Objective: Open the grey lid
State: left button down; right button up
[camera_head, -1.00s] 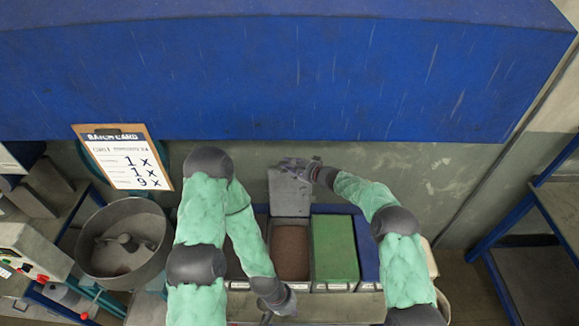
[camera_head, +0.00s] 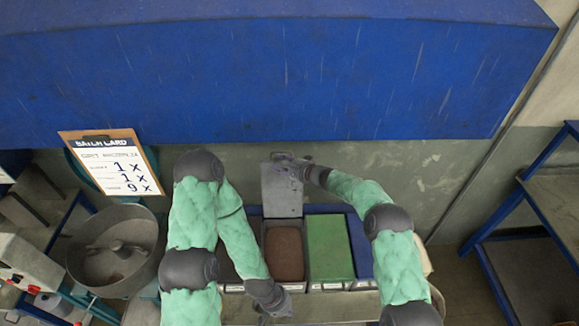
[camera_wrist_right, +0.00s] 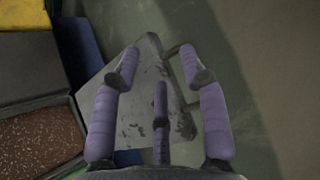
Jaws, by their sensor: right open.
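The grey lid (camera_head: 281,195) stands raised at the back of the bin of brown granules (camera_head: 284,253), so the bin's mouth is uncovered. In the right wrist view the scuffed grey lid (camera_wrist_right: 130,128) lies behind my fingers. My right gripper (camera_head: 291,164) is at the lid's top edge; in the wrist view its purple fingers (camera_wrist_right: 160,62) are spread. Whether they touch the lid is unclear. My left gripper (camera_head: 277,304) is low at the front edge of the bins, apart from the lid; its fingers are too small to read.
A green lid (camera_head: 329,247) covers the bin to the right, with a blue one (camera_head: 358,247) beyond it. A round metal pan (camera_head: 117,250) and a batch card (camera_head: 111,164) are at the left. A blue hood (camera_head: 280,80) hangs across the back. A blue-framed shelf (camera_head: 530,265) stands right.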

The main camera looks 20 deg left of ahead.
jog(key=v, duration=1.1)
jog(key=shift+s+d+r, duration=0.2)
jog(key=shift+d+r, duration=0.05)
jog(key=shift+d, duration=0.05)
